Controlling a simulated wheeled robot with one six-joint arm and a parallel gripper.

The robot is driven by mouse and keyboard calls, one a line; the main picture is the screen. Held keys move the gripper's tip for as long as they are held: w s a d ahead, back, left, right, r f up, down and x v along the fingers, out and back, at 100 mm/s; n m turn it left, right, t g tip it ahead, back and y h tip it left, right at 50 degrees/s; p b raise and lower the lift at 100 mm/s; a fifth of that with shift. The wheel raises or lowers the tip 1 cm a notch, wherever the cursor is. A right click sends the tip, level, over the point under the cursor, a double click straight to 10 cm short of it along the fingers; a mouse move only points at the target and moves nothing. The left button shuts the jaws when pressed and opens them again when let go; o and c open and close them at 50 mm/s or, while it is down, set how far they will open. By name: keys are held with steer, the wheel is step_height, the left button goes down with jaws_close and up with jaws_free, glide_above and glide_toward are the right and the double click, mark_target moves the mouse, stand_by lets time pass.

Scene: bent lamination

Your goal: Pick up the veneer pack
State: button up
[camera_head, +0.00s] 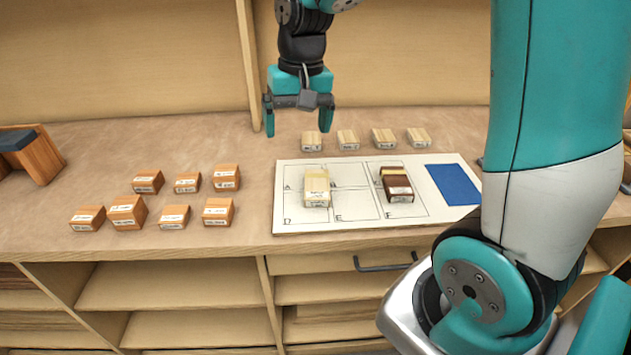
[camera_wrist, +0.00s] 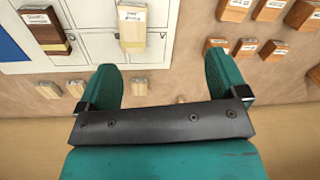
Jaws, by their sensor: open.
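Several labelled wood packs are in view; their labels are too small to read, so I cannot tell which is the veneer pack. A pale pack (camera_head: 317,190) lies on the white board (camera_head: 350,215); it also shows in the wrist view (camera_wrist: 132,35). A dark brown pack with paler layers (camera_head: 397,187) lies to its right on the board, and at upper left in the wrist view (camera_wrist: 47,35). My gripper (camera_head: 298,128) is open and empty, above the back of the bench with its fingers pointing down. Its two teal fingers show in the wrist view (camera_wrist: 163,78).
Several small pale blocks (camera_head: 348,140) stand in a row behind the board. Several orange-brown blocks (camera_head: 174,216) stand left of it. A blue patch (camera_head: 453,185) is on the board's right. A wooden wall (camera_head: 130,60) closes the back.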

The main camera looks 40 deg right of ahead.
steer(key=w+d+f+m, duration=0.2)
steer(key=w+d+m, duration=0.2)
steer(key=d, duration=0.3)
steer(key=p, duration=0.1)
glide_above(317, 183)
steer(key=shift+g+h, duration=0.3)
steer(key=shift+h, duration=0.1)
step_height(317, 183, down, 10)
steer(key=shift+f, duration=0.25)
steer(key=shift+s+f+p, duration=0.1)
steer(key=shift+f+p, duration=0.85)
steer(key=shift+f, duration=2.2)
steer(key=shift+c, duration=0.2)
steer(key=c, duration=1)
